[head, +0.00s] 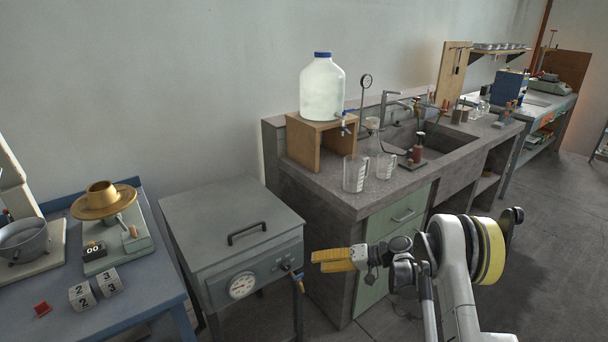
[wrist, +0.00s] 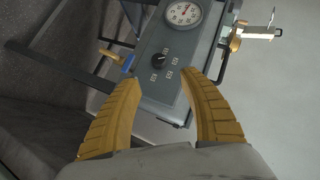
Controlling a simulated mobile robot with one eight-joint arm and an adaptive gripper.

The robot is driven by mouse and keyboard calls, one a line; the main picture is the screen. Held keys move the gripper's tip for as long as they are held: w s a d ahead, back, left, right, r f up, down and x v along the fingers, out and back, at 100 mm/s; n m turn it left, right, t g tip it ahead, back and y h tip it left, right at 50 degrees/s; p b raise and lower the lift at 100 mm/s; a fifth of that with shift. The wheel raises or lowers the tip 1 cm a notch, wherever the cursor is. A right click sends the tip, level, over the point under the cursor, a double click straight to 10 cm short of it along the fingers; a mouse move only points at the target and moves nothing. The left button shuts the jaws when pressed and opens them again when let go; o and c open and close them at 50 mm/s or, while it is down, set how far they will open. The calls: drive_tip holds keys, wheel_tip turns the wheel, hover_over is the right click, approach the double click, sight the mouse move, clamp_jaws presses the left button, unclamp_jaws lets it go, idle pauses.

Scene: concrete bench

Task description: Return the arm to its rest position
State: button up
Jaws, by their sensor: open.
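My gripper (head: 334,260) is at the end of my arm, in front of the concrete bench, with its yellow fingers pointing left toward the front of a grey metal box with a lid (head: 235,240). In the wrist view my gripper (wrist: 160,95) shows two yellow fingers spread apart with nothing between them. Beyond the fingertips is the box's front panel (wrist: 160,85), with a dial gauge (wrist: 184,13) and a black knob (wrist: 159,54). The fingers look apart from the panel, though the exact gap is hard to judge.
A valve handle (head: 299,283) sticks out from the box close to my fingers. A blue table (head: 140,290) stands at left. Open floor lies at right (head: 560,220).

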drive_tip(key=s+d+r+m+t+h, duration=0.1)
drive_tip(key=s+r+h, duration=0.4)
drive_tip(key=r, duration=0.6)
drive_tip(key=s+d+r+m+h, duration=0.1)
drive_tip(key=s+r+h, duration=0.1)
drive_tip(key=s+r, duration=0.7)
drive_tip(key=s+d+r+h, duration=0.1)
drive_tip(key=s+d+h, duration=0.1)
drive_tip(key=s, duration=0.5)
drive_tip(key=s+d+r+t+h, duration=0.1)
drive_tip(key=s+d, duration=0.3)
drive_tip(key=s, duration=0.4)
drive_tip(key=s+d+r+t+h, duration=0.1)
drive_tip(key=s+d+h, duration=0.1)
drive_tip(key=s, duration=0.5)
drive_tip(key=shift+s+d+r+n+h, duration=0.3)
drive_tip(key=shift+d+r+h, duration=0.1)
drive_tip(key=shift+h, duration=0.3)
